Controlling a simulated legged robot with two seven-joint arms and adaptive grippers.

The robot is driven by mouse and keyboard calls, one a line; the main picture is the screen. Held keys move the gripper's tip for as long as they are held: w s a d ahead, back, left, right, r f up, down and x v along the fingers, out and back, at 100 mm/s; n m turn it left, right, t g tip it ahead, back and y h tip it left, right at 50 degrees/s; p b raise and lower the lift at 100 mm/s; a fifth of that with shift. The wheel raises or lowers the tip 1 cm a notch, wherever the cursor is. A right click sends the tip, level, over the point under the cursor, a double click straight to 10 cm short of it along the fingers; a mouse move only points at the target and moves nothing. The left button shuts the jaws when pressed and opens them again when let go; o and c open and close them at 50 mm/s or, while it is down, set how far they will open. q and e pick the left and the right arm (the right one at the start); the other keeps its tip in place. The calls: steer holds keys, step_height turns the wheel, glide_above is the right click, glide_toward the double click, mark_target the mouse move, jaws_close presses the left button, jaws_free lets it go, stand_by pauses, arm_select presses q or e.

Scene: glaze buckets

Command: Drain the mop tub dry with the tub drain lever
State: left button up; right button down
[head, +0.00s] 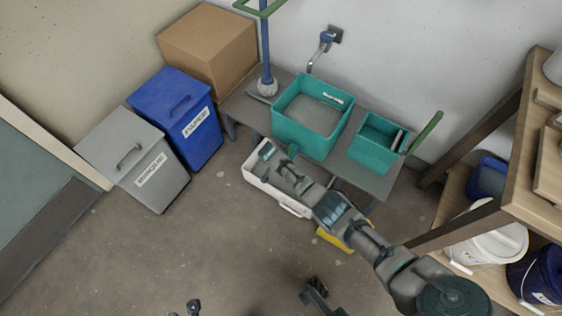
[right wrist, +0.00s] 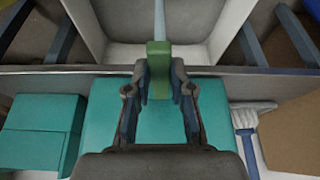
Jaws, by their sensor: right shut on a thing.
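The teal mop tub (head: 305,138) stands on a grey bench against the wall, with a label on its inner wall. Its inside looks grey; I cannot tell how much water is in it. In the right wrist view the tub (right wrist: 110,120) fills the middle. My right gripper (head: 268,154) is low in front of the tub. In the right wrist view the right gripper (right wrist: 164,82) is shut on the green drain lever (right wrist: 158,62). In the head view the lever is hidden. Only dark tips of my left gripper (head: 184,309) show at the bottom edge; its opening is unclear.
A white basin (head: 253,182) sits on the floor below the tub. A smaller teal box (head: 368,148) with a green handle (head: 427,130) stands right of it. A mop (head: 265,60), a tap (head: 325,42), bins (head: 150,150) and a wooden shelf (head: 520,150) surround the bench.

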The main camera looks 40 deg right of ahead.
steer(key=shift+w+r, duration=0.3)
steer(key=c, duration=1.2)
jaws_free()
steer(key=shift+o, duration=1)
steer(key=shift+f, duration=0.1)
steer(key=shift+s+f, duration=0.1)
steer(key=shift+a+r, duration=0.1)
steer(key=shift+r, duration=0.15)
steer(key=v, duration=1.1)
steer(key=shift+r, duration=0.15)
